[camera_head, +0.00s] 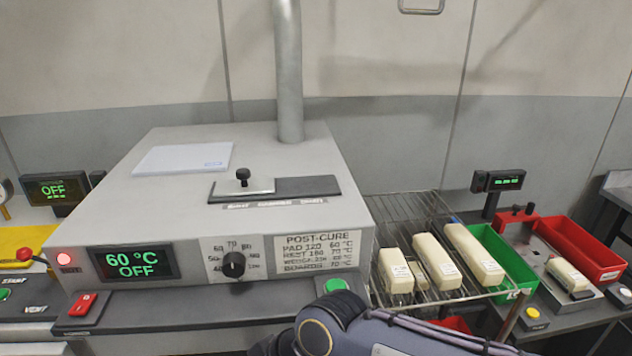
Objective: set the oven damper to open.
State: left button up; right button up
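The oven (165,225) is a grey box with a flue pipe (289,75) rising from its top rear. The damper on its top is a light sliding plate (262,186) with an upright black knob (242,176). The plate sits toward the left of a dark track (310,188), whose right part is bare. A label (275,205) runs along the front of the track, too small to read surely. An arm of mine crosses the bottom right, below the oven front; no fingertips show. Neither gripper is in view.
The oven front has a display (135,262) reading 60 °C OFF and a dial (234,264). A paper sheet (185,158) lies on the oven top. A wire rack (412,208) with cream blocks, a green bin (492,240) and a red bin (588,240) stand to the right.

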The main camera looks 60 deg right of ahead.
aim_at(244, 184)
jog(key=z, duration=1.45)
